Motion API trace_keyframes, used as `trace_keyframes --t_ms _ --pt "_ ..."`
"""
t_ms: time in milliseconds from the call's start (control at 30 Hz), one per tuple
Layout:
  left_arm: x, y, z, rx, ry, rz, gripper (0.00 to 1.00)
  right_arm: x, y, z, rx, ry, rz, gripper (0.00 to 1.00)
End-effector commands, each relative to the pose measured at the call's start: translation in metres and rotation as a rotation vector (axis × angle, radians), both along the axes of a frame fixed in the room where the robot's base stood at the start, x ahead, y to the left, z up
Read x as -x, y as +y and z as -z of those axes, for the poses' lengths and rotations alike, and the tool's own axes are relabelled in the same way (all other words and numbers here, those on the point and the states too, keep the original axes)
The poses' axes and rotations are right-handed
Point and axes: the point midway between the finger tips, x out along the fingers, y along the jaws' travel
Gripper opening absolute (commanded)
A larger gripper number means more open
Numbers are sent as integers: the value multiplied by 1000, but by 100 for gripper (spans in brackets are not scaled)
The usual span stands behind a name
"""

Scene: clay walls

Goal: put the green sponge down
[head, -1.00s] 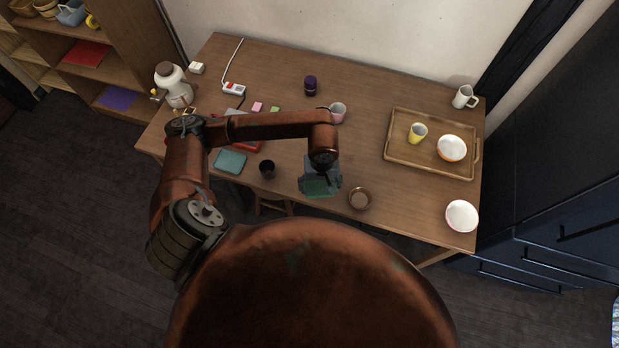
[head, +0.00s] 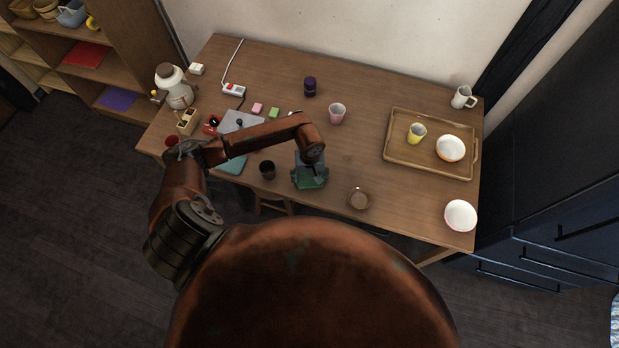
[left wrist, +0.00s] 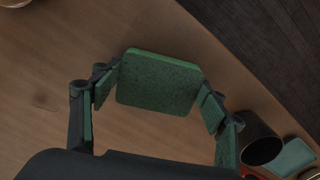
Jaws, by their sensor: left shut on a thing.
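The green sponge (left wrist: 160,83) is a flat, rounded square block. My left gripper (head: 310,180) is shut on it, with a finger pad on each side in the left wrist view. In the head view the sponge (head: 311,182) shows at the gripper's tip near the table's front edge, between a dark cup and a small brown bowl. Whether it touches the wooden table (head: 350,150) I cannot tell. My right gripper is not in view.
The dark cup (head: 267,170) stands left of the gripper and the brown bowl (head: 358,198) right of it. A pink cup (head: 337,113) is behind. A tray (head: 400,168) holds a yellow cup (head: 417,133) and a bowl (head: 451,148). Table between gripper and tray is clear.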

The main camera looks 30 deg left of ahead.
Motion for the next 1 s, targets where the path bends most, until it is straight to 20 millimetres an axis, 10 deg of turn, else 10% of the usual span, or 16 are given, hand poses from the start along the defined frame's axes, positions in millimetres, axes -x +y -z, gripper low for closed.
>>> trace_keyframes --t_ms 300,333,567,1000 --pt "-1 1 4 -2 -1 0 41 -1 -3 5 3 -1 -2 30" --pt "-1 1 3 -2 -1 0 69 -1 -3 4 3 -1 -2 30" --pt "-1 0 2 -1 -2 0 85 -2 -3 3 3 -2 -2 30" --pt "-2 1 -8 -1 -4 0 85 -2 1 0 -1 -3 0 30"
